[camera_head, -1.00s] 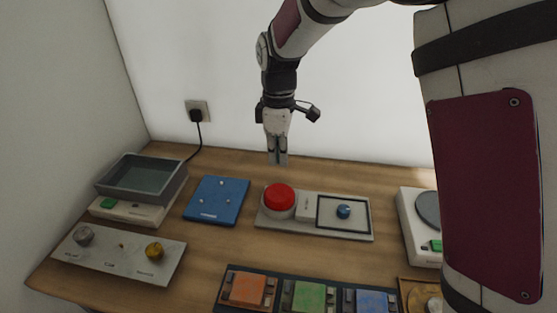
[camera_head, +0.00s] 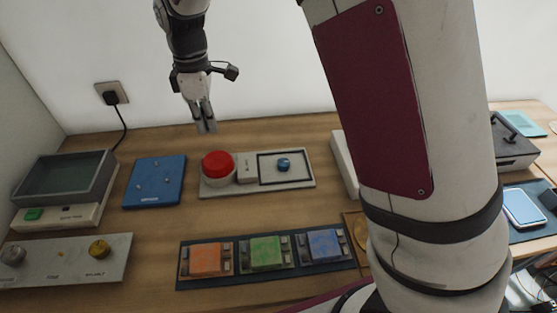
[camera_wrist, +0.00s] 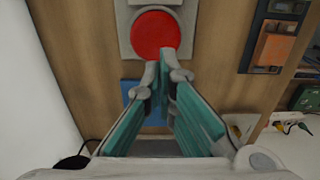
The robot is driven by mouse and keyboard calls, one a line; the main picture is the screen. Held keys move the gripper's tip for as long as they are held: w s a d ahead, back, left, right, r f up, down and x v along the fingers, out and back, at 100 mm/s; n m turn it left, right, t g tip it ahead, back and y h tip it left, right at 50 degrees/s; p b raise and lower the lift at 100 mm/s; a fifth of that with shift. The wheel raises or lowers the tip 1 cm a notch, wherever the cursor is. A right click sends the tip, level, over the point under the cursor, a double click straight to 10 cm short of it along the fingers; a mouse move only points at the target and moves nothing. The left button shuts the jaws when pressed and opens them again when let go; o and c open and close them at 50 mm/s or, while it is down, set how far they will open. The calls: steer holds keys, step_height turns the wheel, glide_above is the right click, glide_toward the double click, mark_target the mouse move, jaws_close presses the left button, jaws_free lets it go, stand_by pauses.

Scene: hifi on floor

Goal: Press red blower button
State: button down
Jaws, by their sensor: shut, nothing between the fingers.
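A large round red button (camera_head: 218,164) sits at the left end of a light grey panel (camera_head: 296,183) on the wooden table. It also shows in the wrist view (camera_wrist: 155,34), top centre, just beyond my fingertips. My gripper (camera_head: 207,127) is shut and empty, pointing down. In the head view its tips appear above and slightly behind the red button, apart from it. No contact with the button shows.
The grey panel also carries a small blue knob (camera_head: 284,164). A blue plate (camera_head: 155,182) lies left of it. A dark strip with orange, green and blue blocks (camera_head: 265,251) lies in front. A grey tray (camera_head: 66,177) and a knob panel (camera_head: 68,260) stand at left.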

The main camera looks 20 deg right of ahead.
steer(key=r+p, duration=0.4)
steer(key=p, duration=0.1)
steer(key=shift+w+a, duration=0.2)
steer(key=shift+f, duration=0.1)
steer(key=p, duration=0.3)
glide_toward(215, 161)
step_height(215, 161, down, 6)
steer(key=shift+s+r, duration=0.15)
steer(key=shift+r, duration=0.1)
steer(key=shift+f, duration=0.75)
